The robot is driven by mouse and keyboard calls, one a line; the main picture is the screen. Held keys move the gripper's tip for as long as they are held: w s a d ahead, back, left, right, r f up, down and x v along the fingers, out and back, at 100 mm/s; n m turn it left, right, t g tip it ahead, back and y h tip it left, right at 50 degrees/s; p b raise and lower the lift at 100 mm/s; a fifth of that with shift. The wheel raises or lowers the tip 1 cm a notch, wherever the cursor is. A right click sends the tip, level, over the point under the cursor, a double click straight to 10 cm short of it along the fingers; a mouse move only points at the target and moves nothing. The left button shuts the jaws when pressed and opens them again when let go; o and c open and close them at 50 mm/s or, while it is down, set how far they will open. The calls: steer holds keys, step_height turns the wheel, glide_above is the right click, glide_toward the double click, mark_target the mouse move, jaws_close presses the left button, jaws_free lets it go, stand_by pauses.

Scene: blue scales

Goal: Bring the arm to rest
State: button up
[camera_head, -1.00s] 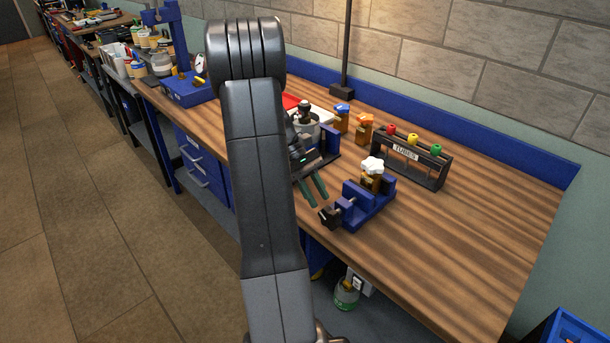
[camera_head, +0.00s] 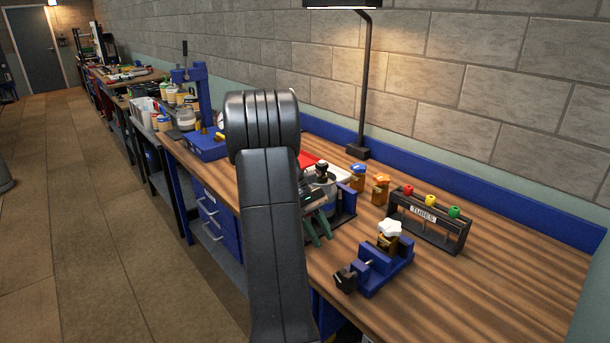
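My arm stands upright in the middle of the head view and hides part of the workbench (camera_head: 480,290). My gripper (camera_head: 322,241) shows just right of the arm, with two dark green fingers pointing down toward the bench. The fingers are apart with nothing visible between them. The gripper is above the bench, behind and left of the blue vise (camera_head: 378,272), and does not appear to touch it. A brown bottle with a white cap (camera_head: 388,238) stands at the vise. Part of the gripper body is hidden by the arm.
A tube rack (camera_head: 428,218) with red, yellow and green caps stands right of the vise. Bottles with blue (camera_head: 357,178) and orange caps (camera_head: 380,190) stand behind. A lamp post (camera_head: 365,90) rises at the back. The bench's right front is clear.

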mark_target(339, 270)
steer(key=p+x, duration=0.1)
steer(key=x, duration=1.2)
steer(key=shift+r, duration=0.1)
